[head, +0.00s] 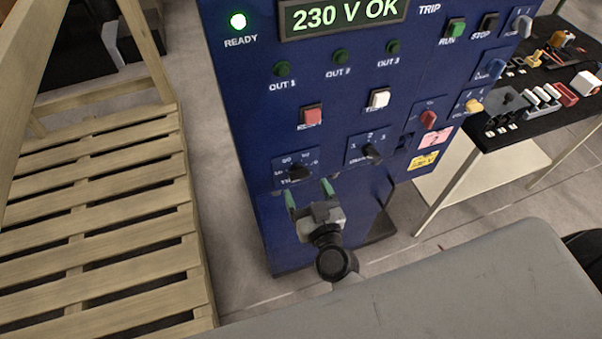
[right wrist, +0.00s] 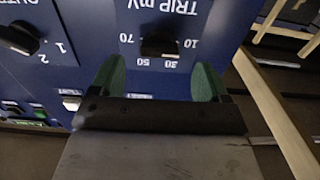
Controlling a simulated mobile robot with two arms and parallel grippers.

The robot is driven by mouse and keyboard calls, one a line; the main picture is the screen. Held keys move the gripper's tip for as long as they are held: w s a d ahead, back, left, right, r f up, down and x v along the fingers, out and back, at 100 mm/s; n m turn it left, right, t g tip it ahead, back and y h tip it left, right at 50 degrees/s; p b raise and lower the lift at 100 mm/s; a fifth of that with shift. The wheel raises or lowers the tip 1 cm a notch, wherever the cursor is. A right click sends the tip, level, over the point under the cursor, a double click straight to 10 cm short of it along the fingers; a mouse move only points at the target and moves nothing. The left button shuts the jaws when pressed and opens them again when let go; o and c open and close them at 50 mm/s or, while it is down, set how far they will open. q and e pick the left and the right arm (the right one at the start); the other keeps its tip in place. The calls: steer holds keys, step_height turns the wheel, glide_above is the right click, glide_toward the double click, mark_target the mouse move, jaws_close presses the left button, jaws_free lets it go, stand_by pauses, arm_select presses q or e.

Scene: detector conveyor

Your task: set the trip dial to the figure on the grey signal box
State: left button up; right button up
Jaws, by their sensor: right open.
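The trip dial (head: 298,173) is a black knob low on the left of the blue cabinet front. In the right wrist view the trip dial (right wrist: 158,43) appears upside down under the words TRIP mV, with the figures 10, 30, 50 and 70 around it. I cannot tell which figure it points at. My right gripper (head: 309,194) is open, its green fingertips just below the dial and apart from it. In the right wrist view the open fingers (right wrist: 160,78) stand either side of the dial, with nothing between them. I cannot make out a grey signal box. My left gripper is not in view.
A second black knob (head: 371,151) marked 1, 2, 3 sits right of the dial. Red (head: 311,116) and white (head: 379,98) buttons are above. The display (head: 343,16) reads 230 V OK. A wooden pallet (head: 110,210) stands left; a black-topped table (head: 490,130) stands right.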

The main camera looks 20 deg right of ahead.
mark_target(302, 179)
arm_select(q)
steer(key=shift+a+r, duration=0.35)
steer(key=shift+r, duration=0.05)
arm_select(e)
steer(key=shift+w, duration=2.15)
steer(key=shift+c, duration=0.4)
steer(key=c, duration=0.9)
arm_select(q)
steer(key=shift+p, duration=0.3)
arm_select(e)
steer(key=shift+o, duration=0.2)
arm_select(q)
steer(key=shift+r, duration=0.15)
arm_select(e)
steer(key=shift+m, duration=0.4)
steer(key=shift+m+p, duration=0.3)
steer(key=shift+m, duration=0.7)
steer(key=m, duration=0.2)
steer(key=shift+m, duration=0.3)
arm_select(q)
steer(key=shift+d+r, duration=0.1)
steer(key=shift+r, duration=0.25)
arm_select(e)
steer(key=m, duration=0.6)
steer(key=shift+f, duration=0.1)
steer(key=shift+m, duration=0.3)
